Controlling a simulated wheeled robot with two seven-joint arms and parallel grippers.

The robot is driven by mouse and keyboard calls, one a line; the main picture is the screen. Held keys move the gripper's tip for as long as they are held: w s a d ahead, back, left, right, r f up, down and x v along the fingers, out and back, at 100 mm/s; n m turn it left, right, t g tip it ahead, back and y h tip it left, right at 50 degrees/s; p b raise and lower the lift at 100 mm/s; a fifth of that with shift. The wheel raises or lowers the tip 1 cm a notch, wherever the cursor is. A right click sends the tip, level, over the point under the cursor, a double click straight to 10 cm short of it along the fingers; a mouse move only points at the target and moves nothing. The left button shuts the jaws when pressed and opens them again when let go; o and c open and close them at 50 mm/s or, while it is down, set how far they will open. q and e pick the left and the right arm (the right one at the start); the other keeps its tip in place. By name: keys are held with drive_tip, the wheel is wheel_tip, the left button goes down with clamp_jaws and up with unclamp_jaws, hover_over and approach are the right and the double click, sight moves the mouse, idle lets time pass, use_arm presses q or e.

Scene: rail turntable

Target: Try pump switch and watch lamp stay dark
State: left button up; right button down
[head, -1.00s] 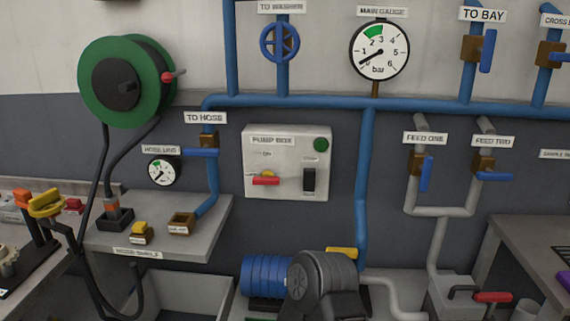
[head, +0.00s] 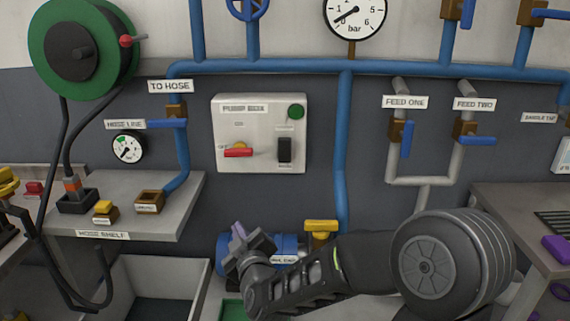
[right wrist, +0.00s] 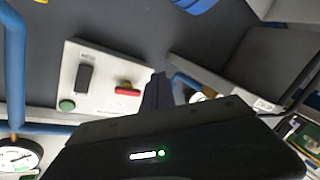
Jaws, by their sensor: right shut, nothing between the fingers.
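The white pump box (head: 222,165) hangs on the wall in the middle of the head view. It carries a dark green round lamp (head: 296,111) at top right, which looks unlit. Below the lamp is a black rocker switch (head: 284,150). To its left a red handle (head: 238,153) on a yellow pivot lies horizontal. The right wrist view shows the box turned over, with the switch (right wrist: 85,79), red handle (right wrist: 127,92) and lamp (right wrist: 67,105). My right gripper (head: 239,233) is shut and empty, below the box and apart from it. My left gripper is not in view.
A blue pump motor (head: 285,245) stands below the box, partly behind my right arm. A blue pipe (head: 341,150) runs down to the right of the box. The hose shelf (head: 150,226) juts out at left. The wall before the box is clear.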

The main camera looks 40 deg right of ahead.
sight(285, 146)
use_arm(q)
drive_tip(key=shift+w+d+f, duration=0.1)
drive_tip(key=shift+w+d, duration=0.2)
use_arm(e)
drive_tip(key=s+d+r+n+h, duration=0.3)
drive_tip(key=d+r+n+h, duration=0.3)
drive_tip(key=d+r, duration=0.4)
drive_tip(key=shift+s+n+h, duration=0.3)
drive_tip(key=shift+s+h, duration=0.05)
drive_tip(key=shift+h, duration=0.35)
drive_tip(key=shift+w+d, duration=0.1)
drive_tip(key=shift+d, duration=0.05)
drive_tip(key=x, duration=1.3)
drive_tip(key=shift+w+d+r+p, duration=0.15)
drive_tip(key=shift+w+d+p, duration=0.05)
drive_tip(key=shift+w+p, duration=0.2)
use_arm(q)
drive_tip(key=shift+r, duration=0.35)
